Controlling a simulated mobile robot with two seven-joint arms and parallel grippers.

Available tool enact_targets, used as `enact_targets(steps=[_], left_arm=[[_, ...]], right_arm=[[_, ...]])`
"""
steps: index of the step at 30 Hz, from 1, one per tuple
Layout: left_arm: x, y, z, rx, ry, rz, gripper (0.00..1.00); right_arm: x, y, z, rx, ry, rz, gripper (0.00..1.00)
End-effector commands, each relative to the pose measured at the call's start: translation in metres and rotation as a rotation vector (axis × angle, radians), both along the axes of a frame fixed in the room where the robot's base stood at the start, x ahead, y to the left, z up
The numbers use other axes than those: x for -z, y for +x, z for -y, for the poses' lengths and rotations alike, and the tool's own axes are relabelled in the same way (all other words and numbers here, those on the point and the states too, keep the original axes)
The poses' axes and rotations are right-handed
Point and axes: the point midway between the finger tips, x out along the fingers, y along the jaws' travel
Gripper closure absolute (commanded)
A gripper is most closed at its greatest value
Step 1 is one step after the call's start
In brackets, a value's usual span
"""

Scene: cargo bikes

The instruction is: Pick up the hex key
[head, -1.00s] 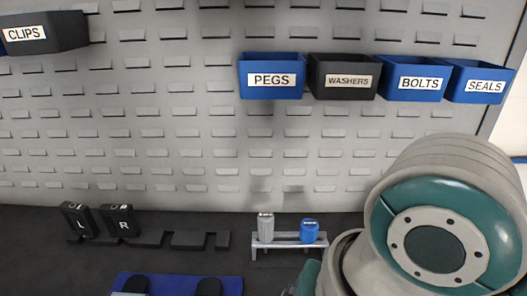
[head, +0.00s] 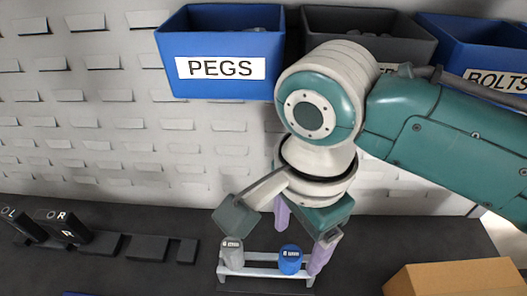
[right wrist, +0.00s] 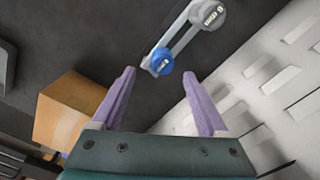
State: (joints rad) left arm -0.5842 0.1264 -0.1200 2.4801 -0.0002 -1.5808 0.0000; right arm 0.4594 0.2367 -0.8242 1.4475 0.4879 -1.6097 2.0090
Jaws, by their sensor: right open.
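A small light-grey rack (head: 262,272) stands on the dark bench and holds two short upright tools, one with a grey top (head: 231,252) and one with a blue top (head: 290,260). Their small labels are unreadable, so I cannot tell which is the hex key. My right gripper (head: 298,248) is open, with its purple fingers pointing down close to the blue-topped tool. In the right wrist view, the blue-topped tool (right wrist: 161,61) shows just beyond the open fingertips, and the grey-topped tool (right wrist: 207,13) lies farther off. My left gripper is out of view.
A cardboard box (head: 455,278) stands on the bench right of the rack. Black holders marked L and R (head: 62,228) are at the left. A blue PEGS bin (head: 222,50) and other bins hang on the slotted wall panel (head: 120,130) behind.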

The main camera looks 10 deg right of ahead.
Motion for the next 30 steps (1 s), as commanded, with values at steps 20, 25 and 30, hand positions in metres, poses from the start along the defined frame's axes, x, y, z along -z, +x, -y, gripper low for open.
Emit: enact_targets(steps=[20,25,30], left_arm=[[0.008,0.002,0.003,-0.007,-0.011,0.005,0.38],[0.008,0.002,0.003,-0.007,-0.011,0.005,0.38],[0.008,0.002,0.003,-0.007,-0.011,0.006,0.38]], right_arm=[[0.039,0.0,-0.005,-0.002,-0.001,0.001,0.4],[0.039,0.0,-0.005,-0.002,-0.001,0.001,0.59],[0.039,0.0,-0.005,-0.002,-0.001,0.0,0.78]])
